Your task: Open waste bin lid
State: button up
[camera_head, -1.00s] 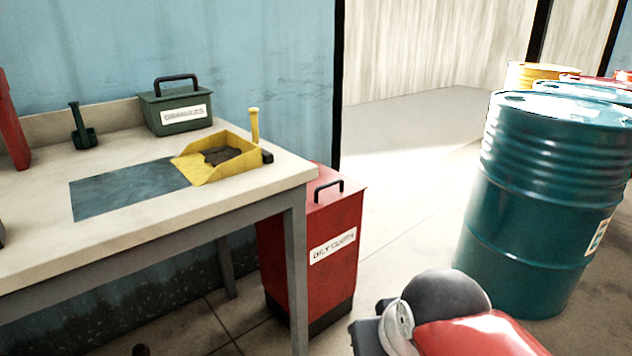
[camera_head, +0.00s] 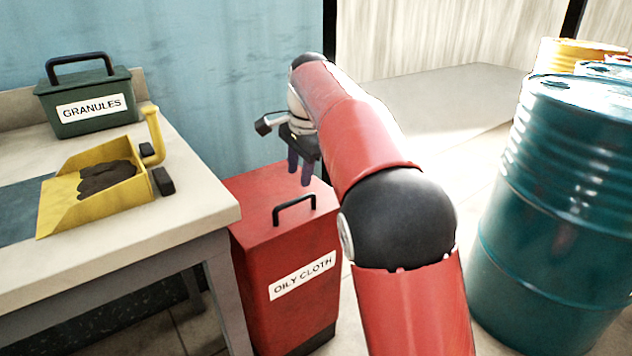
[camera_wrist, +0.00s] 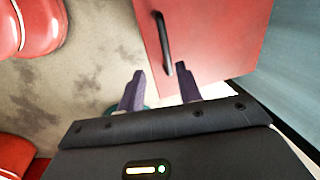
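The red waste bin (camera_head: 262,262), labelled OILY CLOTH, stands on the floor beside the workbench. Its lid (camera_head: 255,205) is closed and has a black bar handle (camera_head: 294,207). My gripper (camera_head: 299,176) is above the back part of the lid, fingers pointing down, apart from the handle. In the wrist view my gripper's two fingers (camera_wrist: 160,82) are spread with nothing between them. There the handle (camera_wrist: 163,42) lies just beyond the fingertips, nearer the right finger, on the red lid (camera_wrist: 222,35).
The workbench (camera_head: 195,200) at left holds a green GRANULES box (camera_head: 88,100) and a yellow dustpan (camera_head: 75,215) with dark material. A teal drum (camera_head: 555,220) stands at right. Open floor (camera_head: 430,110) lies behind.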

aim_at(295, 199)
jog(key=x, duration=0.2)
jog(key=b+x, duration=0.1)
jog(key=x, duration=0.5)
jog(key=shift+w+a+f, duration=0.1)
jog(key=shift+w+f, duration=0.05)
jog(key=shift+w, duration=0.3)
grip_shut()
